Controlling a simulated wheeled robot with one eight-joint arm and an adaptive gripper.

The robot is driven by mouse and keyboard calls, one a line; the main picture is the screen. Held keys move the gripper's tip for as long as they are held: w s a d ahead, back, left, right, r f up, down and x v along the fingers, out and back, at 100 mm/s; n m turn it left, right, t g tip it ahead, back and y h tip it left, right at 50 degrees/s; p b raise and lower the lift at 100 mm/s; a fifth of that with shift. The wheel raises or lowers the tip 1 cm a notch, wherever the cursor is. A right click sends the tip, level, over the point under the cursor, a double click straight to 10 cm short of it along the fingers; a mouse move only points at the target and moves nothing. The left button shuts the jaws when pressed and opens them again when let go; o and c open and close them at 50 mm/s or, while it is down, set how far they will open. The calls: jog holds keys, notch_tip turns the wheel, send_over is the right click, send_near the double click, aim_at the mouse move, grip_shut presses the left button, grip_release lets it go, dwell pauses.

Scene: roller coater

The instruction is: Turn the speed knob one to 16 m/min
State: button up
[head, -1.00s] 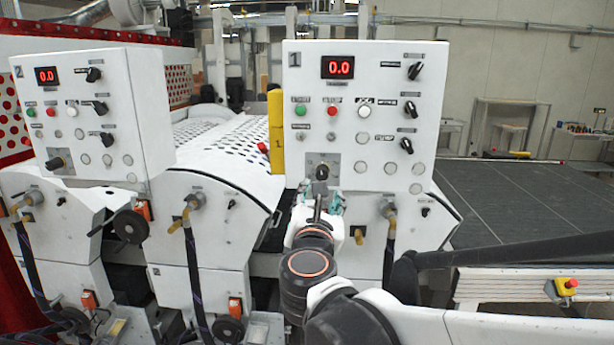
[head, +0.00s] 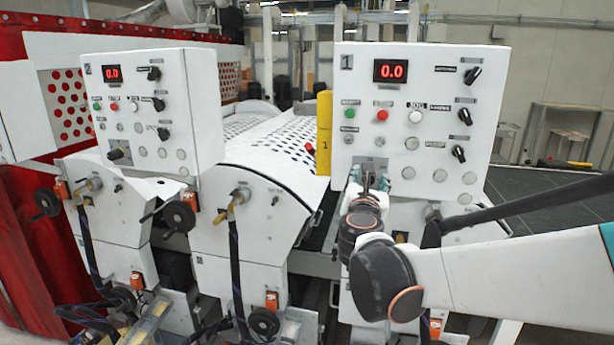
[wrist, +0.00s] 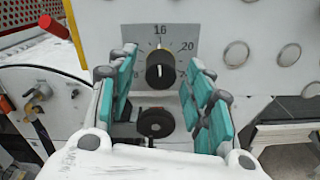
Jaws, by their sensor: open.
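Speed knob one, a black round knob (wrist: 160,72), sits on a grey dial plate in the wrist view, with "16" above it and "20" to its upper right. A light mark on the knob's face points about straight up, close to the 16. My gripper (wrist: 160,64) is open, its teal-padded fingers apart on the left and right of the knob; I cannot tell whether they touch it. In the head view my gripper (head: 370,180) is at the lower part of the panel marked 1 (head: 345,110) and largely hides the knob. That panel's red display (head: 394,71) reads 0.0.
Panel 1 also carries a green button (head: 348,114), a red button (head: 383,115) and several black switches at its right. A second panel (head: 190,90), marked 2, stands to the left. A yellow post (head: 324,133) stands at panel 1's left edge.

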jog(key=shift+x, duration=0.9)
jog(key=c, duration=1.1)
